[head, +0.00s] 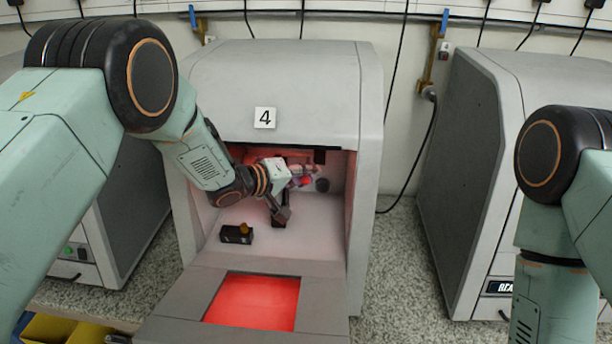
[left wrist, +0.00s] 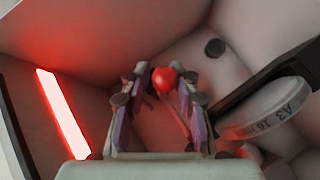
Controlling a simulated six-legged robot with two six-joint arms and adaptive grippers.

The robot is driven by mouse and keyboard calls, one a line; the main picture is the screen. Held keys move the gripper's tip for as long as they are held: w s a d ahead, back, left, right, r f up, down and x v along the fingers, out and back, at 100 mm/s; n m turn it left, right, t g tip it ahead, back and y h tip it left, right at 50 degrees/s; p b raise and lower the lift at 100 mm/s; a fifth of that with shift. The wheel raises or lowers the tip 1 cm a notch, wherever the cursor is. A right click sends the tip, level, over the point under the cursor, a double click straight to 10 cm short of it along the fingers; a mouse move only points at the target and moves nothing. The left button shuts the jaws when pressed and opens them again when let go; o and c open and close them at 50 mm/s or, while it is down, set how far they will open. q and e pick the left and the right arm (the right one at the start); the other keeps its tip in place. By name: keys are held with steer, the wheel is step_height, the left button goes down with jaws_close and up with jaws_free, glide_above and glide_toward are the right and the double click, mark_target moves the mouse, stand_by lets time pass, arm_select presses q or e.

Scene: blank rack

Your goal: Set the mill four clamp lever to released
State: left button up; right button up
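Mill four (head: 265,75), a grey cabinet marked 4, has its front open. My left arm reaches into its red-lit chamber. My left gripper (head: 301,172) is in the upper part of the chamber. A red ball knob, seemingly the clamp lever's end, shows in the left wrist view (left wrist: 164,80) between and just beyond the fingertips. The fingers (left wrist: 160,95) stand apart on either side of it, and I cannot tell if they touch it. The lever's rod is partly visible below the knob. A pale disc marked A3 (left wrist: 270,118) sits in a dark holder to the right. My right gripper is out of view.
The lowered door (head: 180,305) with a red window lies in front. Chamber walls are close around my left gripper. Another grey machine (head: 465,150) stands to the right.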

arm_select(q)
steer(key=shift+a, duration=0.1)
steer(key=shift+s+a, duration=0.15)
steer(key=shift+a, duration=0.05)
steer(key=v, duration=1.1)
steer(key=shift+r, duration=0.15)
steer(key=shift+s, duration=0.2)
